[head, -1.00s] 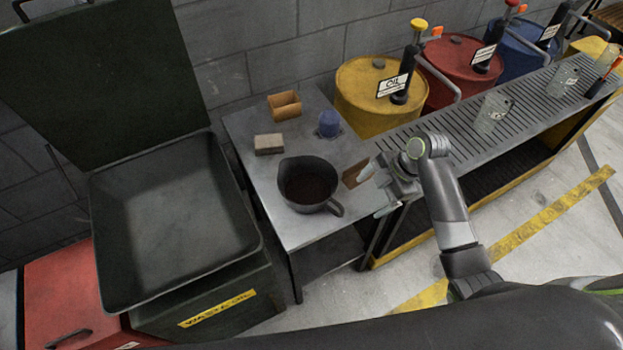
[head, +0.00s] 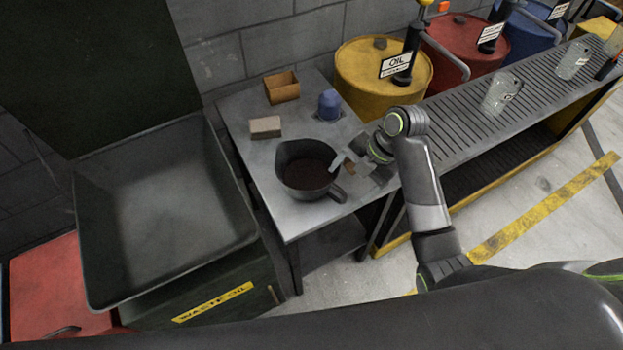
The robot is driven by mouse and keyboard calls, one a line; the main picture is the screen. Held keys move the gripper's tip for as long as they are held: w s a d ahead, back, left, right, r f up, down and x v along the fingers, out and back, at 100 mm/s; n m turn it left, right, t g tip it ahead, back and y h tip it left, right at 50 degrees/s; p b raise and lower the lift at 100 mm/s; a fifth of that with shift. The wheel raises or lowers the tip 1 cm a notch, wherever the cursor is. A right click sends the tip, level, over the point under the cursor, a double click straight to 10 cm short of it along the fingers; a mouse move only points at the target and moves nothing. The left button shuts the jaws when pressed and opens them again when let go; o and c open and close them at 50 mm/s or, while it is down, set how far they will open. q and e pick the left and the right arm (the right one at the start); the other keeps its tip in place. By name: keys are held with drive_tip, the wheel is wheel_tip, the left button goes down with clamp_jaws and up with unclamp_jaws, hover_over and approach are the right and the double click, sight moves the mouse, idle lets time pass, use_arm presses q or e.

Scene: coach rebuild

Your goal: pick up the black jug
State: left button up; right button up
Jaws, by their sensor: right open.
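The black jug (head: 297,180) stands upright on the small grey metal table, with dark contents inside. Its handle sticks out at the lower right, toward my right arm. My right gripper (head: 342,177) is open at the jug's right side, with its fingers close to the rim and handle. I cannot tell whether a finger touches the jug. My left gripper is not in view.
The grey table (head: 245,105) also holds a beige block (head: 265,127), a brown open box (head: 282,88) and a blue item (head: 330,104). A waste oil bin (head: 165,200) with a raised lid stands left. A slatted bench (head: 455,120) with glass jugs and oil drums (head: 355,75) lie right and behind.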

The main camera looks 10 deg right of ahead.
sight(338, 190)
drive_tip(key=shift+p+x, duration=0.45)
drive_tip(key=shift+x, duration=3.1)
drive_tip(key=shift+w, duration=0.2)
drive_tip(key=shift+r, duration=0.1)
drive_tip(key=c, duration=1.4)
